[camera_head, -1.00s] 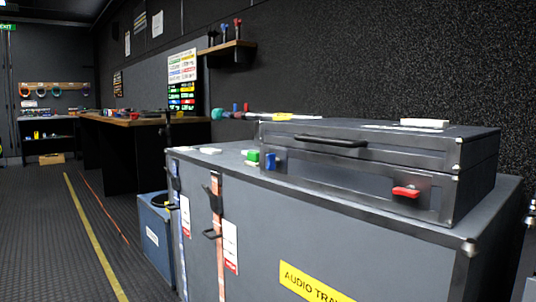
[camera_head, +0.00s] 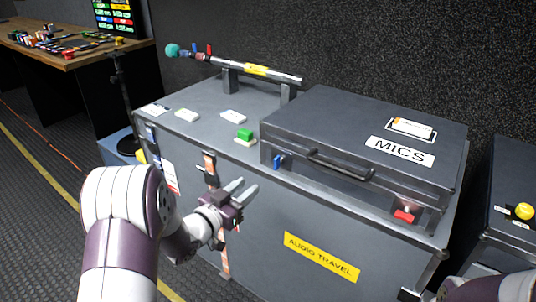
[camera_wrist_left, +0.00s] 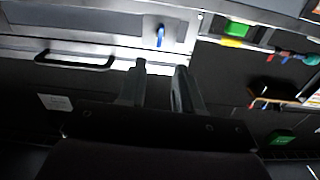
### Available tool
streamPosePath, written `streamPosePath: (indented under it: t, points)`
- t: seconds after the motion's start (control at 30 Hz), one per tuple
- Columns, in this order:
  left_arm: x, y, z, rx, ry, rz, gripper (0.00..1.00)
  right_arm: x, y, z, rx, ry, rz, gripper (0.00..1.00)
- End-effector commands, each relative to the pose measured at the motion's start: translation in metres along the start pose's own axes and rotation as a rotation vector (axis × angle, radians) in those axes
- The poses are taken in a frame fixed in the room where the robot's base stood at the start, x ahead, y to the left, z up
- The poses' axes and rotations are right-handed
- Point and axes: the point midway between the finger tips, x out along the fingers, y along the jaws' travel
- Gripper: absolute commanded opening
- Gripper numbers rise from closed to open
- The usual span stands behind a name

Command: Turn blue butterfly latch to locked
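The blue butterfly latch (camera_head: 277,161) is on the front of the dark MICS case (camera_head: 345,115), left of its handle. Its wing looks roughly upright. In the left wrist view the blue latch (camera_wrist_left: 160,36) shows just beyond my fingers. My left gripper (camera_head: 246,187) is in front of the trunk, lower and left of the latch, with its fingers apart and empty. It also shows in the left wrist view (camera_wrist_left: 160,68). A red latch (camera_head: 404,215) is at the right end of the case front, lying roughly sideways. At the bottom right, part of my right arm shows; its fingers are not clear.
The case rests on a grey trunk with a yellow AUDIO TRAVEL label (camera_head: 321,257). The case handle (camera_head: 340,165) sticks out right of the blue latch.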

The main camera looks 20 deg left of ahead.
Motion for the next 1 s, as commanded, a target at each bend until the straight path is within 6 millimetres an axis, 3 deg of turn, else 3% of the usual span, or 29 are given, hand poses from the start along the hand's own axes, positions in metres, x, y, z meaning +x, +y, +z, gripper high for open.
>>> streamPosePath:
  t: [0.5,0.67,0.9,0.93,1.0]
  points:
    - [0.109,0.001,-0.001,-0.006,0.009,0.001,0.34,0.019,0.0,0.002,0.0,0.001,0.0,0.34]
    - [0.123,0.0,-0.003,-0.006,0.008,0.0,0.34,0.02,0.0,0.002,0.0,0.001,0.0,0.34]
    - [0.125,0.0,-0.003,-0.007,0.007,-0.002,0.34,0.02,0.0,0.002,0.0,0.001,0.0,0.34]
    - [0.125,0.0,-0.003,-0.007,0.007,-0.002,0.31,0.02,0.0,0.002,0.0,0.001,0.0,0.34]
    - [0.125,0.0,-0.003,-0.006,0.007,-0.001,0.08,0.02,0.0,0.002,0.0,0.001,0.0,0.34]
